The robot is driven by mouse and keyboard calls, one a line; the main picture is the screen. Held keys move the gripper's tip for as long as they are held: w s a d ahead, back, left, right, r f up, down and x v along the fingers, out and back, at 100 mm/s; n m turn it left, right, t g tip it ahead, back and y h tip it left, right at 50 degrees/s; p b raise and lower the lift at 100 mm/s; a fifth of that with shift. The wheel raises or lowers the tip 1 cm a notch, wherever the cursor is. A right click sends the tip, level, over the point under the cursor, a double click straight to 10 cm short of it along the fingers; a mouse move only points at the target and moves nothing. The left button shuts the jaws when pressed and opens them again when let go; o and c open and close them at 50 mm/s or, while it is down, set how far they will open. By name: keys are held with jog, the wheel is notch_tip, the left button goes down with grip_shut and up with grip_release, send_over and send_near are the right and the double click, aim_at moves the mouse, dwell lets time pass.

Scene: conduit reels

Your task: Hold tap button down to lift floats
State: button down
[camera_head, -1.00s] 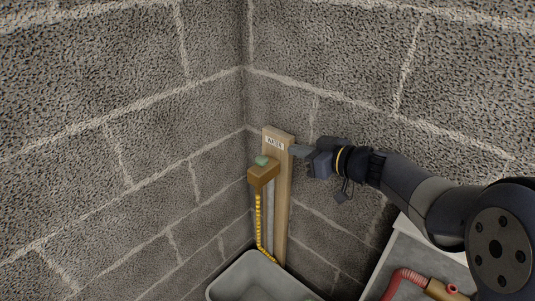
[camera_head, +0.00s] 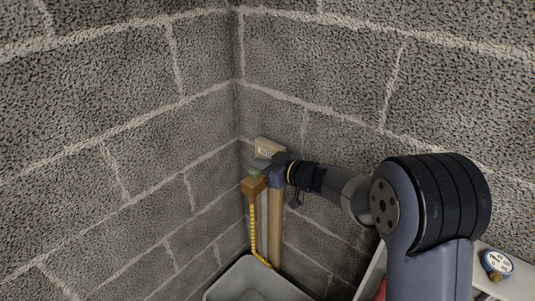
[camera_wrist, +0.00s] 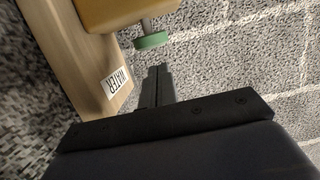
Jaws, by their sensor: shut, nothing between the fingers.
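The tap is a brass block (camera_head: 253,187) on an upright wooden board (camera_head: 275,225) in the wall corner. Its green button (camera_head: 257,169) sits on top, partly hidden by my gripper (camera_head: 268,165). The wrist view shows the green button (camera_wrist: 151,41) on a short grey stem out of the brass block (camera_wrist: 108,12). My gripper (camera_wrist: 157,73) is shut and empty, its fingertips close to the button's outer face, with a small gap in the picture. A white WATER label (camera_wrist: 118,80) is on the board. No floats are visible.
A yellow chain or hose (camera_head: 253,232) hangs from the tap toward a grey basin (camera_head: 243,276) below. Rough block walls (camera_head: 130,130) meet behind the tap.

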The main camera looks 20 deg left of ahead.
jog(key=shift+f, duration=0.7)
jog(key=shift+f, duration=0.1)
notch_tip(320, 180, down, 2)
jog(key=b, duration=0.6)
jog(key=shift+d+f, duration=0.1)
jog(key=shift+f, duration=0.05)
dwell(2.3)
jog(key=shift+s, duration=0.1)
jog(key=b, duration=0.3)
send_near(259, 173)
jog(key=shift+v, duration=0.9)
